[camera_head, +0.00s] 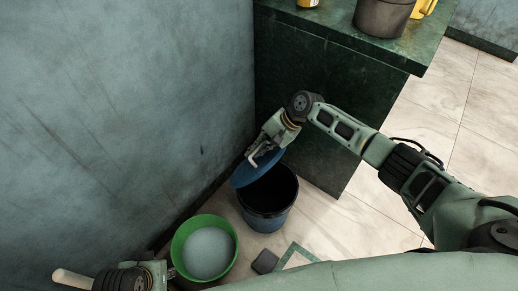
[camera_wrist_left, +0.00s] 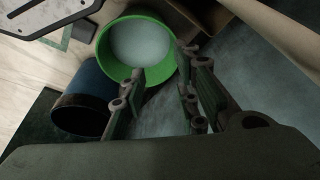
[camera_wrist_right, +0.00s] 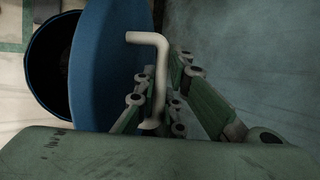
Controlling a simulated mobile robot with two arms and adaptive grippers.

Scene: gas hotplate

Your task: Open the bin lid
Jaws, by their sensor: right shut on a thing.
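The dark blue bin (camera_head: 268,216) stands on the floor beside the green cabinet; its dark inside shows. The blue lid (camera_head: 243,178) is tilted up on the wall side of the opening. It also shows large in the right wrist view (camera_wrist_right: 108,65), beside the bin (camera_wrist_right: 42,75). A pale bent handle (camera_wrist_right: 157,60) sticks out from the lid. My right gripper (camera_wrist_right: 165,82) is shut on this handle; in the head view it is above the lid (camera_head: 264,146). My left gripper (camera_wrist_left: 160,64) is open and empty, low near the green bucket, apart from the bin (camera_wrist_left: 82,95).
A green bucket (camera_head: 178,248) with a pale round thing (camera_head: 207,252) inside stands in front of the bin. The wall (camera_head: 110,120) and green cabinet (camera_head: 300,100) close in the left and back. A pale rod (camera_head: 72,278) shows lower left. Tiled floor at right is open.

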